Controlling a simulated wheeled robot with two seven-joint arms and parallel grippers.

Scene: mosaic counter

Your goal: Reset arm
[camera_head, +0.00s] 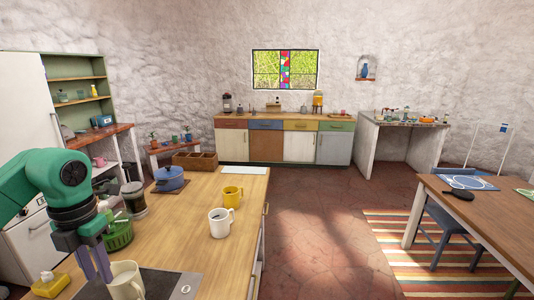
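My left arm comes in from the left edge, with a green forearm and a dark wrist. My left gripper (96,272) points down over the near left part of the wooden counter (205,238). Its two greyish-purple fingers show a narrow gap with nothing seen between them. A cream mug (126,283) stands just right of the fingertips, at the dark hob plate (165,284). I cannot tell whether the fingers touch the mug. My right arm and gripper are not in view.
A white mug (220,223), a yellow mug (232,196) and a blue pot (169,179) stand on the counter. A green basket (119,236), a dark jar (134,199) and a yellow-topped box (49,284) are near my arm. Open floor (315,225) lies right.

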